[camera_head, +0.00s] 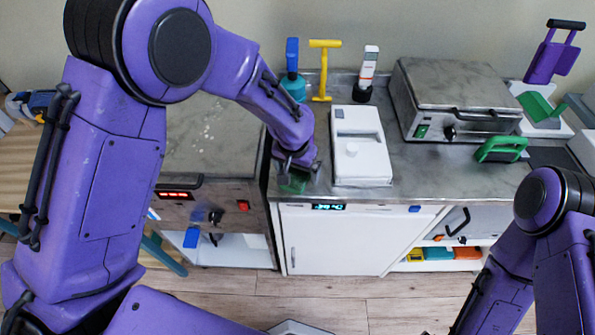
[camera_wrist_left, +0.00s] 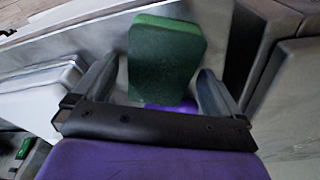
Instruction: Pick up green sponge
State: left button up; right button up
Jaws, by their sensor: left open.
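The green sponge (camera_wrist_left: 163,60) shows large in the left wrist view, between the two fingers of my left gripper (camera_wrist_left: 158,92). The fingers are apart, with a gap on each side of the sponge. In the head view the left gripper (camera_head: 297,168) points down at the counter's front edge, left of the white box. A bit of the sponge (camera_head: 293,183) shows below it; the rest is hidden by the gripper. My right arm is at the lower right, and its gripper is out of the picture.
The white box (camera_head: 361,160) stands close to the right of the left gripper. A grey metal appliance (camera_head: 455,90) and a green-handled object (camera_head: 501,150) are further right. A blue bottle (camera_head: 293,85) and yellow tool (camera_head: 323,70) stand behind. A stone-topped unit (camera_head: 215,140) is at left.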

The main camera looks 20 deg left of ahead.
pick_arm(q)
jog(key=shift+s+r, duration=0.1)
jog(key=shift+s, duration=0.1)
jog(key=shift+s+r, duration=0.1)
jog(key=shift+s, duration=0.05)
jog(key=c, duration=0.9)
jog(key=shift+c, duration=1)
pick_arm(e)
jog(key=shift+s+r, duration=0.1)
jog(key=shift+s, duration=0.15)
